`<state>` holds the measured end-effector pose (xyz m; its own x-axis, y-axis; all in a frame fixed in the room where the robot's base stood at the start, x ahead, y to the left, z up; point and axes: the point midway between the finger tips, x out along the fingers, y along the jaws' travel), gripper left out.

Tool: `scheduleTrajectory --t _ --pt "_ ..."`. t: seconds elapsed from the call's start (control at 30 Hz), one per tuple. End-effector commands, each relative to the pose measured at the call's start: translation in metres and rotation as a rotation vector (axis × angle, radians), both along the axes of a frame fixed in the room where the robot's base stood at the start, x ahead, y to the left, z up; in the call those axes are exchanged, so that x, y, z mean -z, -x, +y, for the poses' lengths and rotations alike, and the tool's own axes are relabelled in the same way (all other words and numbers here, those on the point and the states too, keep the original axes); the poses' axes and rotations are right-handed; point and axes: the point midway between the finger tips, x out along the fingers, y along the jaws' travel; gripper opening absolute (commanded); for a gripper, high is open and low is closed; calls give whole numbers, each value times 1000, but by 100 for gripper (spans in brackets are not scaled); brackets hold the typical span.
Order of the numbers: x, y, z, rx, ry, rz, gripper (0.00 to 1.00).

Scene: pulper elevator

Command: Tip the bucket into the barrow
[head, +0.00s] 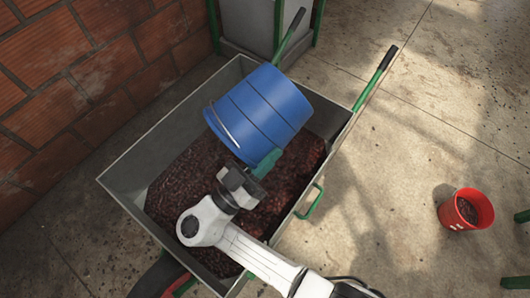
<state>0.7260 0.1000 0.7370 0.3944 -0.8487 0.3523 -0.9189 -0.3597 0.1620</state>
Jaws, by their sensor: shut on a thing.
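A blue bucket (262,107) with a thin metal handle is tilted on its side above the barrow. Its rim and mouth face away from view, so its contents are hidden. My gripper (262,168) is shut on the bucket at its lower edge in the picture. The grey metal barrow (124,178) stands below, with dark reddish-brown pulp (185,180) spread in its tray. The bucket and my arm cover part of the tray.
A brick wall (80,80) runs along the left. A grey container (250,22) in a green frame stands behind the barrow. The barrow's green-and-black handles (377,75) stick out toward the upper right. A small red bucket (465,210) with dark contents stands on the open concrete floor.

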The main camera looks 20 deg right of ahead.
Motion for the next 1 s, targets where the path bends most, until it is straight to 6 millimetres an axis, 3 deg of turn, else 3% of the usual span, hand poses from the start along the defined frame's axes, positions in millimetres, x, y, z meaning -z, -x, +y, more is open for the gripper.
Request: scheduleTrajectory --t 0.1,1.0 --pt "-10 -3 -8 -2 -79 24 0" --pt "-36 -23 -65 1 -632 218 0"
